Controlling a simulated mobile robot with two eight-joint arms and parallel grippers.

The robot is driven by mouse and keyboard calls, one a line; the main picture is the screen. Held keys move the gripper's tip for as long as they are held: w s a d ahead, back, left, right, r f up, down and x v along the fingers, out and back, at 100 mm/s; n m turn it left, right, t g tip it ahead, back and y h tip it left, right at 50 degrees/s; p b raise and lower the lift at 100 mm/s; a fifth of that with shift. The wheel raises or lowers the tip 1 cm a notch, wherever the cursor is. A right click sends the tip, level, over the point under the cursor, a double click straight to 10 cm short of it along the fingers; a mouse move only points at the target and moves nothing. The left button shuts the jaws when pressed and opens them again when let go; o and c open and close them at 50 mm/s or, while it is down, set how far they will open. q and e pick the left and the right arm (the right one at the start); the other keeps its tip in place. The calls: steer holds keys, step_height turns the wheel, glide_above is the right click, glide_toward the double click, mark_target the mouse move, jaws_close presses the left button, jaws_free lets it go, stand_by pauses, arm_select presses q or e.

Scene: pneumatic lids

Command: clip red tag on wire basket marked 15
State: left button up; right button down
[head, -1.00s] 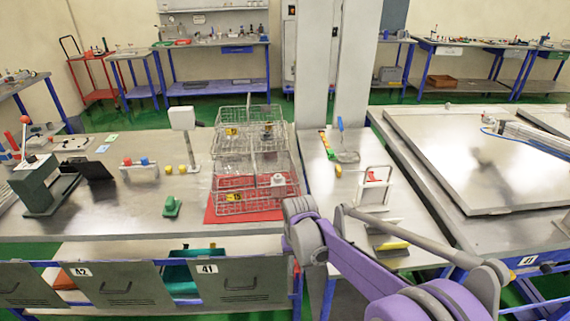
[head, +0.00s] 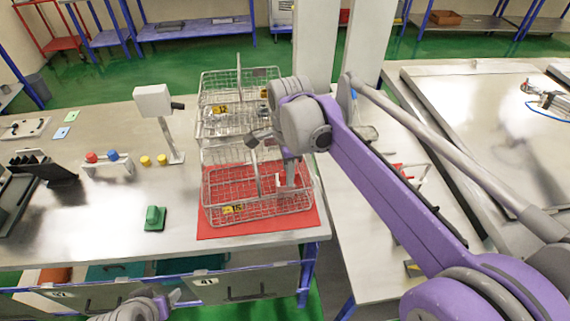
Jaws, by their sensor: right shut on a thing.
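The wire basket marked 15 (head: 233,208) is the front basket, standing on a red mat (head: 212,229) near the table's front edge. Its yellow label is on the front wall, at the left. My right gripper (head: 289,180) points down at the right part of this basket. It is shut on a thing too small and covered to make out. I cannot tell whether it touches the wire. I cannot pick out the red tag. My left gripper (head: 170,300) shows only partly at the bottom edge, in front of the table, and its jaws are unclear.
A second wire basket with a yellow label (head: 220,110) stands just behind. A lamp-like stand (head: 155,101), a green block (head: 154,217) and red, blue and yellow knobs lie left. My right arm covers part of the narrow right table. Bare tabletop lies left of the mat.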

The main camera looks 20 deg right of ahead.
mark_target(289, 192)
steer(key=shift+s, duration=0.35)
steer(key=shift+w+f, duration=0.25)
steer(key=shift+f, duration=0.05)
steer(key=shift+s+f+b, duration=0.1)
steer(key=shift+f+b, duration=0.45)
steer(key=shift+f, duration=0.4)
steer(key=shift+f+b, duration=1)
steer(key=shift+f, duration=0.95)
arm_select(q)
steer(key=f, duration=0.1)
steer(key=s+f, duration=0.1)
steer(key=f, duration=0.1)
steer(key=s+f, duration=0.1)
steer(key=shift+f, duration=0.2)
steer(key=shift+r, duration=0.1)
steer(key=shift+f, duration=0.2)
arm_select(e)
steer(key=shift+f, duration=0.3)
arm_select(q)
steer(key=shift+s, duration=0.1)
